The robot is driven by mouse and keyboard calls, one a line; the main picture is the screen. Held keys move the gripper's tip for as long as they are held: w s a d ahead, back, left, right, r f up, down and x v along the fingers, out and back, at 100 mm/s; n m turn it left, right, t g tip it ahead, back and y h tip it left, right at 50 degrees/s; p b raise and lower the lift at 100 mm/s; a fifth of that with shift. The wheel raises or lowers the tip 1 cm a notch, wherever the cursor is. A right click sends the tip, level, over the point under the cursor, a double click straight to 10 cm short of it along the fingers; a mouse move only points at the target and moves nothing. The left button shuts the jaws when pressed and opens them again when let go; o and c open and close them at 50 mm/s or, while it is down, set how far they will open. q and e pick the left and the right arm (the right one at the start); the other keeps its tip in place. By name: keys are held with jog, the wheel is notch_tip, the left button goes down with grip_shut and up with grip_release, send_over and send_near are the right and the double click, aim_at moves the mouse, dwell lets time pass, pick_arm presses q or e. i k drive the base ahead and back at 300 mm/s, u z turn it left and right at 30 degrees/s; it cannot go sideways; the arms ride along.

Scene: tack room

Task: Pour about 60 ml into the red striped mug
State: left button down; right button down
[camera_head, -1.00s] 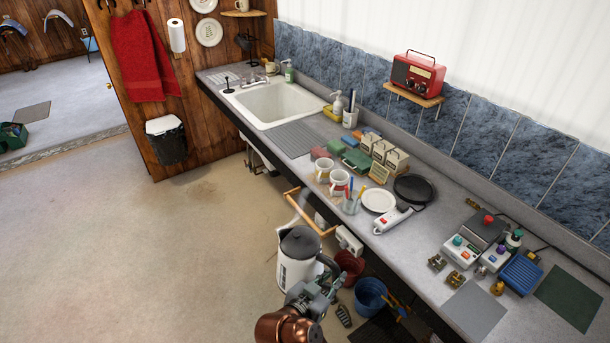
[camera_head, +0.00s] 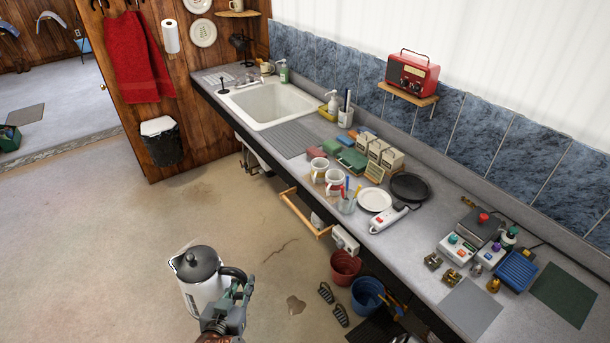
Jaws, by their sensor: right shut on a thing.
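My right gripper (camera_head: 237,295) is shut on the black handle of a white kettle (camera_head: 202,291) with a dark grey lid. The kettle is held about upright over open floor, left of the counter's front edge and apart from it. Two pale mugs stand close together on the counter. The nearer mug (camera_head: 335,185) shows reddish marks; the other mug (camera_head: 318,168) stands just behind it. Their stripes are too small to tell apart surely. The inside of the kettle and of the mugs cannot be made out. My left gripper is not in view.
A glass with pens (camera_head: 347,204), a white plate (camera_head: 374,199), a black pan (camera_head: 410,187) and a power strip (camera_head: 388,219) crowd the counter near the mugs. An open wooden drawer or rail (camera_head: 305,215) juts out below. Buckets (camera_head: 345,267) stand on the floor.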

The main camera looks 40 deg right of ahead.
aim_at(334, 178)
jog(key=u, duration=0.1)
jog(key=k, duration=0.85)
jog(key=z, duration=0.95)
jog(key=i, duration=0.45)
jog(key=z, duration=0.1)
